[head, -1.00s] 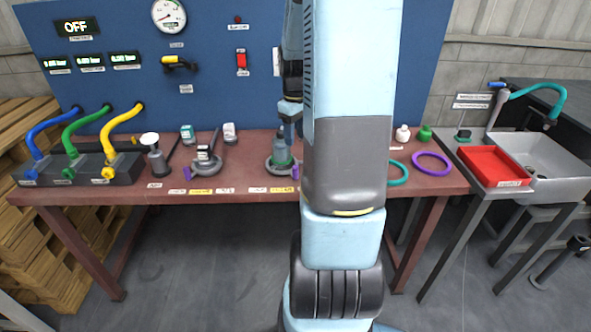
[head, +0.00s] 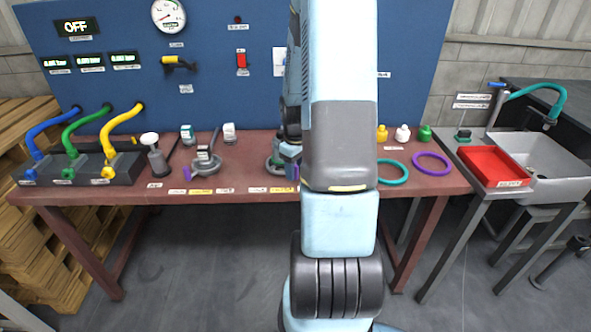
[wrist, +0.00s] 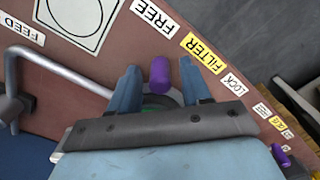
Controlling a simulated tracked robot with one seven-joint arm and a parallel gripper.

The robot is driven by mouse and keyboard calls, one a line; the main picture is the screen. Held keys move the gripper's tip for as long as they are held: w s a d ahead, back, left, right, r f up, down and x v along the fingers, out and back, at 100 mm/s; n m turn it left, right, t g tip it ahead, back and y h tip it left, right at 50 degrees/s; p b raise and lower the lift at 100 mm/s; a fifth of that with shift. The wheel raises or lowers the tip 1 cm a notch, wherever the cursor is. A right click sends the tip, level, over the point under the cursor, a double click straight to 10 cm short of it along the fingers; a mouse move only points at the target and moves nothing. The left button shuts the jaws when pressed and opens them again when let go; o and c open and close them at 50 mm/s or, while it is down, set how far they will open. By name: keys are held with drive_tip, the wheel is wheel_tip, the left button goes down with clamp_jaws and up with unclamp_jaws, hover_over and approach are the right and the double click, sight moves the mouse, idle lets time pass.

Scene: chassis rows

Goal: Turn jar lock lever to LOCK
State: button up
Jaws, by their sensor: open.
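The jar lock lever shows its purple knob (wrist: 159,75) in the wrist view, between my two fingers. My gripper (wrist: 160,82) is open around the knob, with a finger on each side and visible gaps. The FREE label (wrist: 153,15), FILTER label (wrist: 202,52) and LOCK label (wrist: 235,84) run along the table edge; the knob is nearer FREE and FILTER than LOCK. In the head view the grey jar base (head: 272,168) is partly hidden by my arm. The lever's shaft is hidden behind my gripper in the wrist view.
A second grey fixture (head: 206,166) with a purple lever stands to the left. Teal (head: 393,172) and purple (head: 432,163) rings lie to the right on the table (head: 235,182). A bent grey rod (wrist: 60,68) is close beside my gripper in the wrist view.

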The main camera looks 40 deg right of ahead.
drive_tip(key=shift+f, duration=0.1)
clamp_jaws()
idle(0.5)
